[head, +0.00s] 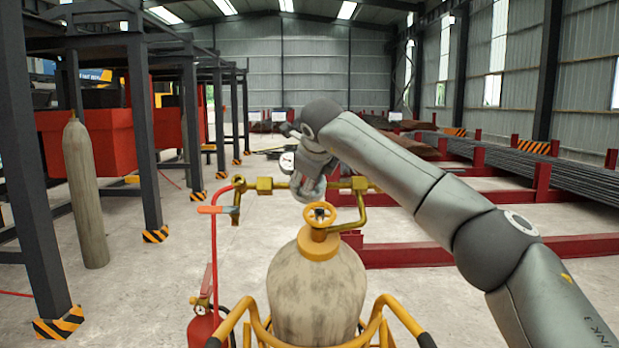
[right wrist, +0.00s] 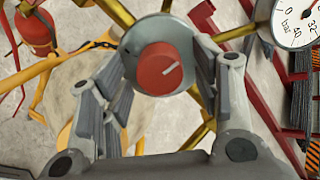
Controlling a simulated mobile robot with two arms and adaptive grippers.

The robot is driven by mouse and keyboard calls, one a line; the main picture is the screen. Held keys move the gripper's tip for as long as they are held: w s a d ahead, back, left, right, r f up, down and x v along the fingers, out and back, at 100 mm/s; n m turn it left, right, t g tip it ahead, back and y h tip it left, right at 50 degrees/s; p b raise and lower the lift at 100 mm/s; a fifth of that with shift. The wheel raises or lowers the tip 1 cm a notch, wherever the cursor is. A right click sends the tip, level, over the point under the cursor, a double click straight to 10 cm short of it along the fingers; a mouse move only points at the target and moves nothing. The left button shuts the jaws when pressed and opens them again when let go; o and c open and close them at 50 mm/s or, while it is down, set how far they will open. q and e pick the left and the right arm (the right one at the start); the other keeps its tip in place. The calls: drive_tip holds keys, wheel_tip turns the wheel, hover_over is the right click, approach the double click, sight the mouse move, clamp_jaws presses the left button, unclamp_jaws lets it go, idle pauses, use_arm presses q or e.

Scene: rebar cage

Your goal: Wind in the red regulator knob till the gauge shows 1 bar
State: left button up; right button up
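The red regulator knob (right wrist: 163,70) shows in the right wrist view, with a white line pointing up and right and a grey body behind it. My right gripper (head: 308,188) hides it in the head view. In the right wrist view the two fingers (right wrist: 162,62) stand on either side of the knob, spread apart; I see no clear grip on it. The gauge (right wrist: 296,22) is cut off at the upper right, with "bar", 0, 40 and 32 readable; its needle cannot be read. It also shows small in the head view (head: 287,162). My left gripper is out of view.
A tan gas cylinder (head: 315,290) with a yellow handwheel (head: 319,213) stands inside a yellow frame (head: 385,312). Brass pipes (head: 265,185) run beside my gripper. A red fire extinguisher (head: 206,327) is at the lower left. Another cylinder (head: 84,195) leans farther left.

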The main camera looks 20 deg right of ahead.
drive_tip(key=v, duration=1.2)
idle(0.3)
